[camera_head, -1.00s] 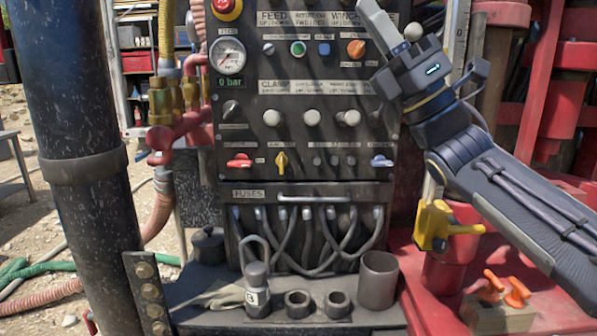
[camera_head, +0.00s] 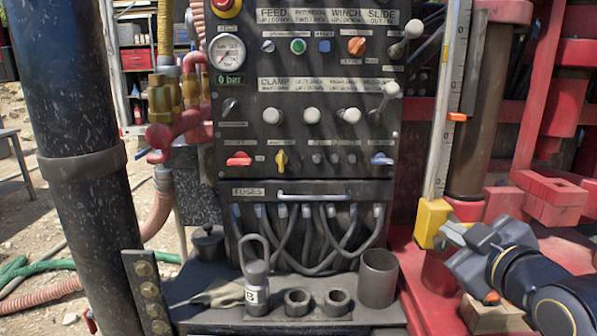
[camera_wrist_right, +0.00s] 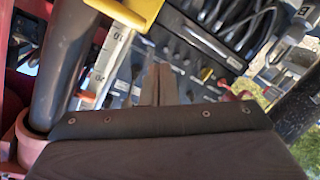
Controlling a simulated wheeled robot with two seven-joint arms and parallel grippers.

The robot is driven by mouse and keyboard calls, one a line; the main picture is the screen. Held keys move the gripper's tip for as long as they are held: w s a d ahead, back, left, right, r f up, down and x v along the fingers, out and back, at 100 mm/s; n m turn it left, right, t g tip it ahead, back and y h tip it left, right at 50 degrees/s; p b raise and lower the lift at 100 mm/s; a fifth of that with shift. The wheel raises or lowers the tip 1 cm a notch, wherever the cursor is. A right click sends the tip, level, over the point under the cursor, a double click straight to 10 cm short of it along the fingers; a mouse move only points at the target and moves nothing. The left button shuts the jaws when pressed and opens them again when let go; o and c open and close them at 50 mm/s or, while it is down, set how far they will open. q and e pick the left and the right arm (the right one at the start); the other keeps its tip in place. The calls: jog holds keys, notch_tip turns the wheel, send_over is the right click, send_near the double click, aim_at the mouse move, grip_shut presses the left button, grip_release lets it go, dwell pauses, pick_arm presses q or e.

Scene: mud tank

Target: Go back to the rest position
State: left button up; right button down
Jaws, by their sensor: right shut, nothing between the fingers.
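My right gripper (camera_head: 450,230) is low at the right of the head view, in front of the yellow block (camera_head: 430,220) at the foot of the white scale. Its fingers are shut and empty. In the right wrist view the closed fingers (camera_wrist_right: 158,85) point toward the control panel, which shows tilted behind them. The control panel (camera_head: 315,100) stands upright in the middle of the head view, with knobs, levers and a gauge (camera_head: 228,53). The gripper is apart from the panel's levers. My left gripper is not in view.
A shelf below the panel holds a padlock-like weight (camera_head: 256,285), two rings and a dark cup (camera_head: 378,278). A thick dark pipe (camera_head: 80,130) stands at the left. Red machinery (camera_head: 560,190) fills the right side. The space before the panel is clear.

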jog(key=s+a+f+m+g+y, duration=0.15)
jog(key=s+f+m+g, duration=0.35)
jog(key=s+f, duration=0.6)
jog(key=s+a+f+m+g, duration=0.2)
jog(key=s+f+m+g, duration=0.3)
jog(key=s+f, duration=0.6)
notch_tip(320, 180, up, 11)
jog(key=p, duration=1.3)
jog(key=shift+w+a+r+p, duration=0.15)
jog(key=shift+w+a+p, duration=0.15)
jog(key=shift+w+a, duration=0.15)
